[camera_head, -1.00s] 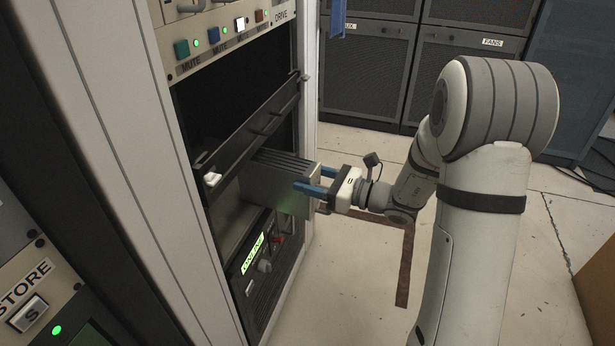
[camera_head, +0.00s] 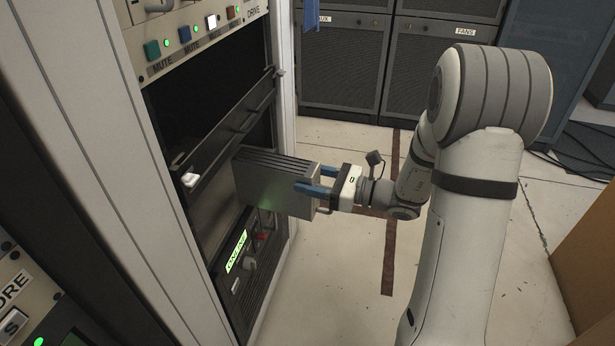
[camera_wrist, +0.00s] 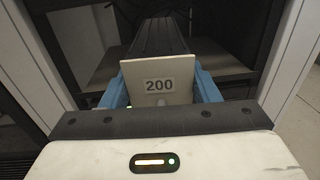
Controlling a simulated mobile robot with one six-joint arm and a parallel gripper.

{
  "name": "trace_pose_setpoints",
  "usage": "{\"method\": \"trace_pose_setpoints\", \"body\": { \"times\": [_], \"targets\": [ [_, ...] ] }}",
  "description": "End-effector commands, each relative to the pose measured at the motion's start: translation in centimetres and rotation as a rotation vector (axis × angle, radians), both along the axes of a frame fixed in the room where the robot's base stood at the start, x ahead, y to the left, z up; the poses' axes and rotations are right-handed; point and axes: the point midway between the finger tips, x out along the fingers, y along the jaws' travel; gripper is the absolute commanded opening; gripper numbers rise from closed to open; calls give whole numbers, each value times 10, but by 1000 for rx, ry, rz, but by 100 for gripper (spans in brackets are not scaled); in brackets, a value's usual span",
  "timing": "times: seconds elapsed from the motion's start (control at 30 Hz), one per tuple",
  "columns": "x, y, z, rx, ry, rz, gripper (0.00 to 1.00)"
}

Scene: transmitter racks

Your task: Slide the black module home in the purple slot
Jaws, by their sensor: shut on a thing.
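The module (camera_head: 275,195) is a box with grey sides and a black ribbed top. Its pale front plate, marked 200, faces me in the wrist view (camera_wrist: 159,95). My gripper (camera_head: 309,179) is shut on the module at its front end, with a blue finger on each side. The module is held level before the open bay of the rack (camera_head: 205,215), below a black bar. Its far end is at the bay's mouth; whether any of it is inside, I cannot tell. No purple marking shows, so I cannot tell which slot is purple.
A black bar with a white latch (camera_head: 190,180) crosses the bay above the module. A unit with a lit green label (camera_head: 237,251) is below. The white rack post (camera_head: 286,100) stands at the bay's right side. Dark cabinets (camera_head: 345,70) stand behind; the floor between is clear.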

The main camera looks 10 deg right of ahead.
Motion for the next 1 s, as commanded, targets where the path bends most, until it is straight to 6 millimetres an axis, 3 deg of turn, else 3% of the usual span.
{"method": "trace_pose_setpoints", "body": {
  "times": [1.0],
  "targets": [
    [-21, -47, 2, 3, -4, -2, 0]
  ]
}}
